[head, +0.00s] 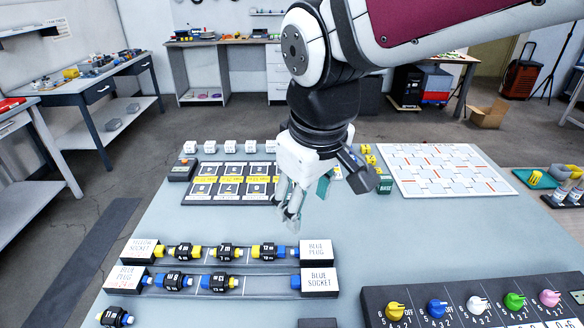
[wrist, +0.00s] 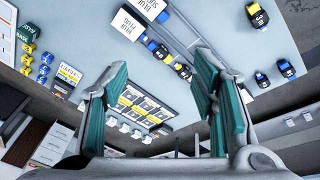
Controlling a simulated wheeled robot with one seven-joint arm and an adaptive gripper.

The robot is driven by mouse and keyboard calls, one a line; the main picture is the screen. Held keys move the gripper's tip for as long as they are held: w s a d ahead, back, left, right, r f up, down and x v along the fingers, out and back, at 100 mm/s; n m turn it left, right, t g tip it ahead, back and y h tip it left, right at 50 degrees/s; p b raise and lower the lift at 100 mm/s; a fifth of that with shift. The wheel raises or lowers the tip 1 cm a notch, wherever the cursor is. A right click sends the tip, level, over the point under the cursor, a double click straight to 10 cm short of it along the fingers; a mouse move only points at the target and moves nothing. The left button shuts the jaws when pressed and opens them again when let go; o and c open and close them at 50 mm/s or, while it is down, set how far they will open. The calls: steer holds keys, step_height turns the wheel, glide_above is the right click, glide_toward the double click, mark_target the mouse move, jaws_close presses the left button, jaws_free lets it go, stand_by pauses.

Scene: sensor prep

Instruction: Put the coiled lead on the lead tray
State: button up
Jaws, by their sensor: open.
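My gripper (head: 291,205) hangs above the table, left of centre in the head view, near the front right corner of the dark labelled card panel. In the wrist view my gripper (wrist: 160,85) shows its two teal-padded fingers spread apart with nothing between them. I cannot pick out the coiled lead or the lead tray for certain in either view. My arm covers part of the table's far side in the head view.
Two rails of blue, yellow and black connectors (head: 225,252) lie front left. A knob panel (head: 480,302) stands front right. A white patterned board (head: 440,170) lies behind it. A teal mat (head: 526,176) and small items are at the right edge. The table's middle is clear.

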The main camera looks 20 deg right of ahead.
steer(key=s+d+r+m+t, duration=0.1)
steer(key=s+d+m, duration=0.2)
steer(key=s, duration=0.6)
steer(key=shift+s+d+r+m, duration=0.15)
steer(key=shift+d+m, duration=0.2)
steer(key=shift+m, duration=0.35)
steer(key=shift+r, duration=0.1)
